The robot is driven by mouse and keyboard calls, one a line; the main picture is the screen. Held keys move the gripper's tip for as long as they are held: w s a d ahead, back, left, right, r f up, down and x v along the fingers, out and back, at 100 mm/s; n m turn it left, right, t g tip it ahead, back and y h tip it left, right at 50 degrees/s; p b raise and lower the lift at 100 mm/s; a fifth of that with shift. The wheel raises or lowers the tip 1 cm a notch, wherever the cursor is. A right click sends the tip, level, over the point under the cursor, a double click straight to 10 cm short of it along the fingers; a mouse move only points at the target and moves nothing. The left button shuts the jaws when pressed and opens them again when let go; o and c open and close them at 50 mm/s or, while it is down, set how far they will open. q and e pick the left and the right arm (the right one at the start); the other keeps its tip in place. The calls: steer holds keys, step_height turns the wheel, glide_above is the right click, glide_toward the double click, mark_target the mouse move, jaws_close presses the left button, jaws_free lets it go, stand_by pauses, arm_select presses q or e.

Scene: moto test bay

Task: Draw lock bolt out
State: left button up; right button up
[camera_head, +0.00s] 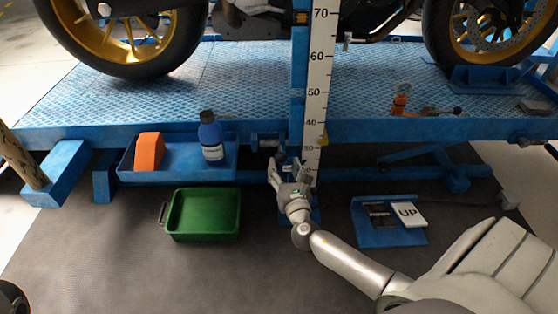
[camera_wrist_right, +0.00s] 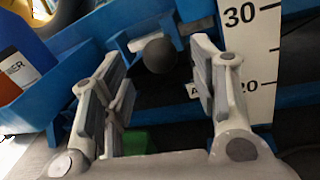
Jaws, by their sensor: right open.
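The lock bolt shows in the right wrist view as a round dark knob (camera_wrist_right: 158,55) at a blue bracket beside the white height scale. My right gripper (camera_wrist_right: 155,85) is open, with one finger to each side of the knob in that picture. I cannot tell how far the knob lies beyond the fingertips, and I see no contact. In the head view my right gripper (camera_head: 288,168) is at the lower end of the scale (camera_head: 317,90), below the lift platform's front edge. It largely hides the knob there.
A blue tray (camera_head: 180,175) with an orange block (camera_head: 149,151) and a blue bottle (camera_head: 211,138) is left of the gripper. A green bin (camera_head: 203,213) stands below it. A blue pedal plate (camera_head: 385,237) with an UP pad (camera_head: 409,214) lies to the right. A motorcycle stands on the platform (camera_head: 200,90).

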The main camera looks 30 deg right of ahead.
mark_target(282, 162)
steer(key=b+x, duration=0.1)
steer(key=x, duration=0.4)
steer(key=shift+d, duration=0.1)
jaws_close()
